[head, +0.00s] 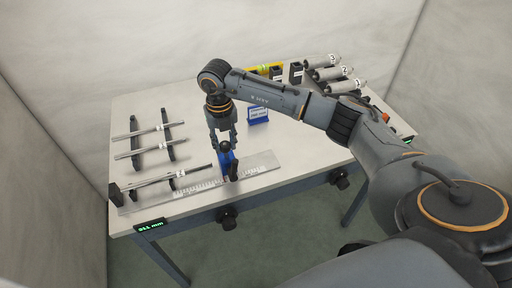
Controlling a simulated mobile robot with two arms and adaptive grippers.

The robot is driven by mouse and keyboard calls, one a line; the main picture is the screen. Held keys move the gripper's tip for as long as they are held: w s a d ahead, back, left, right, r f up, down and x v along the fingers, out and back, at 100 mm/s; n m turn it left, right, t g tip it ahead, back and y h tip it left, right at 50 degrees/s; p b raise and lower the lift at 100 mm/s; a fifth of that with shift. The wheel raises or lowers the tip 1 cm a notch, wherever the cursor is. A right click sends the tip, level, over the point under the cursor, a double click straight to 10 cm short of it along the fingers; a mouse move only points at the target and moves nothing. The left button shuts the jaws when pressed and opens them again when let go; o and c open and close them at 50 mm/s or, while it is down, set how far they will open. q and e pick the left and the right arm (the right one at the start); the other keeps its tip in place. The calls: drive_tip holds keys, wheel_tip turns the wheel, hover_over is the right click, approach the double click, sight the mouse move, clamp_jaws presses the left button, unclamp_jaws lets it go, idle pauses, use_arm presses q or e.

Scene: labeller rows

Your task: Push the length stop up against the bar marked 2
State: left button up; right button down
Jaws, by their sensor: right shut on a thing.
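The length stop (228,161), blue with a dark part at its front, stands on the pale scale rail (258,164). My right gripper (224,147) comes down from above and is shut on the stop's top. A thin bar (192,171) with a small white label lies along the rail, left of the stop. Its right end looks a small gap away from the stop. Two more labelled bars (148,131) lie on dark supports behind it. The bar labels are too small to read, so I cannot tell which is marked 2. My left gripper is out of view.
A dark end block (115,192) stands at the rail's left end. A green-lit display (150,226) is on the table's front edge. A blue sign (258,115) stands behind the rail. Numbered grey cylinders (326,73) lie at the back right. My right arm crosses above the table.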

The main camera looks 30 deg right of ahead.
drive_tip(key=shift+w+a, duration=0.15)
drive_tip(key=shift+a, duration=0.7)
drive_tip(key=shift+w+a, duration=0.15)
drive_tip(key=shift+a, duration=0.7)
drive_tip(key=c, duration=1.1)
unclamp_jaws()
drive_tip(key=shift+a, duration=0.1)
drive_tip(key=shift+o, duration=1)
drive_tip(key=shift+w+a, duration=0.1)
drive_tip(key=shift+w, duration=0.05)
wheel_tip(320, 180, up, 12)
